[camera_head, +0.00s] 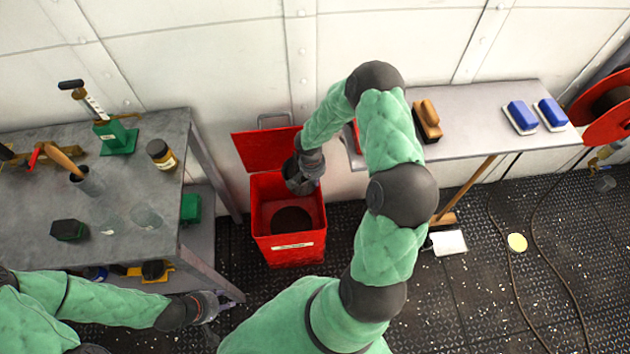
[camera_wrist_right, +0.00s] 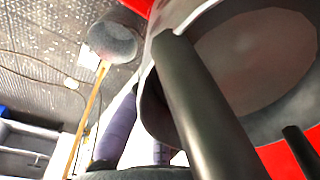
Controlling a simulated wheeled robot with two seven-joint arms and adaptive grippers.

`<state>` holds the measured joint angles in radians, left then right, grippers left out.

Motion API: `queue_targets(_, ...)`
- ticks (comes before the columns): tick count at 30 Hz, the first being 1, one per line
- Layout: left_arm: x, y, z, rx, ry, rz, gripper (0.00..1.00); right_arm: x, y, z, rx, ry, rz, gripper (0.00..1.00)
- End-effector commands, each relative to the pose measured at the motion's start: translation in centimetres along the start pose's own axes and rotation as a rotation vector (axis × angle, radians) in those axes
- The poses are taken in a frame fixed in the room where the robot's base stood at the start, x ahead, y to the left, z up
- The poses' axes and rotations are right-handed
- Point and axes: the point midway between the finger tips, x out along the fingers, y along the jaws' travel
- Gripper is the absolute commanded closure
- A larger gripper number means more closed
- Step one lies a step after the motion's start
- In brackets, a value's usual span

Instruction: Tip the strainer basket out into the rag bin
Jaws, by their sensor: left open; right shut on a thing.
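The red rag bin (camera_head: 262,235) stands on the floor between the two tables with its red lid (camera_head: 262,150) up. A dark round patch shows inside it. My right gripper (camera_head: 304,176) is over the bin's back right edge. In the right wrist view its dark fingers are shut on the grey strainer basket (camera_wrist_right: 250,60), whose round mouth faces the camera; red shows beyond it. In the head view the basket is hard to tell from the gripper, and its contents cannot be made out. My left gripper (camera_head: 215,304) is open and empty, low by the left table.
The left grey table (camera_head: 118,185) holds a green-based tool (camera_head: 117,136), a brown jar (camera_head: 161,155) and a dark green block (camera_head: 69,230). The right table (camera_head: 475,118) holds brushes and blue-topped blocks. A hose lies on the floor at right.

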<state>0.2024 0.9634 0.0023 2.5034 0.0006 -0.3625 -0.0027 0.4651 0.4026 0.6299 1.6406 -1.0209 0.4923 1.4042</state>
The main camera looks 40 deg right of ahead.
Motion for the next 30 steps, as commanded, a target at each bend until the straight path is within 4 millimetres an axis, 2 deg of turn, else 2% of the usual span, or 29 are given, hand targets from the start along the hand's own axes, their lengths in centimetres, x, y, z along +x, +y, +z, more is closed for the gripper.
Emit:
queue_targets(8, 2.8, -1.0, -0.1, 0.0, 0.0, 0.0, 0.56, -0.2, -0.3, 0.0, -0.012, 0.111, 0.153, 1.0)
queue_targets(23, 3.7, -1.3, -0.1, 0.0, 0.0, 0.0, 0.56, -1.7, 0.0, -0.2, -0.017, 0.384, 0.554, 1.0)
queue_targets(30, 6.5, -2.3, -0.2, 0.0, -0.001, 0.0, 0.56, -2.2, -1.0, 0.5, -0.017, 0.475, 0.687, 1.0)
